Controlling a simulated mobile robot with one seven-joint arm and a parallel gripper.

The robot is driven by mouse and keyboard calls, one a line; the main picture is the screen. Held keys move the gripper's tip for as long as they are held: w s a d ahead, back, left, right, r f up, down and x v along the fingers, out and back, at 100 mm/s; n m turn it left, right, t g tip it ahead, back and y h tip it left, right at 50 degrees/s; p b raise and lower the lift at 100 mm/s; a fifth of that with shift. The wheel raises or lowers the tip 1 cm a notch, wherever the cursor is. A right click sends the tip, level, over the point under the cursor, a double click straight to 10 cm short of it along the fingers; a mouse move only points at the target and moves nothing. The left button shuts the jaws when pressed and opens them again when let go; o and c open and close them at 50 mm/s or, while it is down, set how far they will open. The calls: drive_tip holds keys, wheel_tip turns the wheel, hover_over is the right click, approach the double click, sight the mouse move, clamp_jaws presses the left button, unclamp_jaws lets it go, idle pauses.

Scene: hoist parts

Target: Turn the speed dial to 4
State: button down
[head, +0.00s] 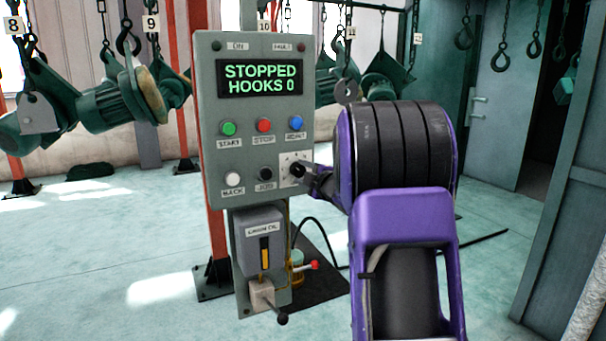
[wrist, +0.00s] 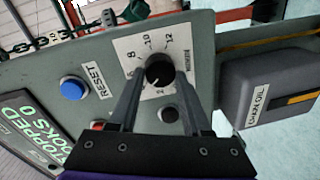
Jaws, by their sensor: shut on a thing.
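The speed dial is a black knob on a white numbered plate at the lower right of the grey control panel (head: 215,160). In the wrist view the dial (wrist: 160,71) sits between the two fingertips of my gripper (wrist: 159,80), which is shut on it. The plate (wrist: 131,46) shows 8, 10 and 12; the lower numbers are partly hidden by the fingers and knob. I cannot tell which number the dial points to. In the head view my gripper (head: 305,172) reaches the dial from the right and covers part of it. The panel's screen (head: 260,78) reads "STOPPED HOOKS 0".
Near the dial are the blue RESET button (head: 295,123), the red STOP button (head: 264,125) and the black JOG button (head: 265,173). A chain oil box (head: 263,240) with a lever hangs below the panel. Motors and hooks hang behind.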

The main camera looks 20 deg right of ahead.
drive_tip(key=shift+c, duration=1.8)
unclamp_jaws()
drive_tip(key=s+r, duration=0.1)
drive_tip(key=s, duration=1.6)
drive_tip(key=shift+s+d+r, duration=0.15)
drive_tip(key=shift+d+r, duration=0.15)
drive_tip(key=shift+d, duration=0.15)
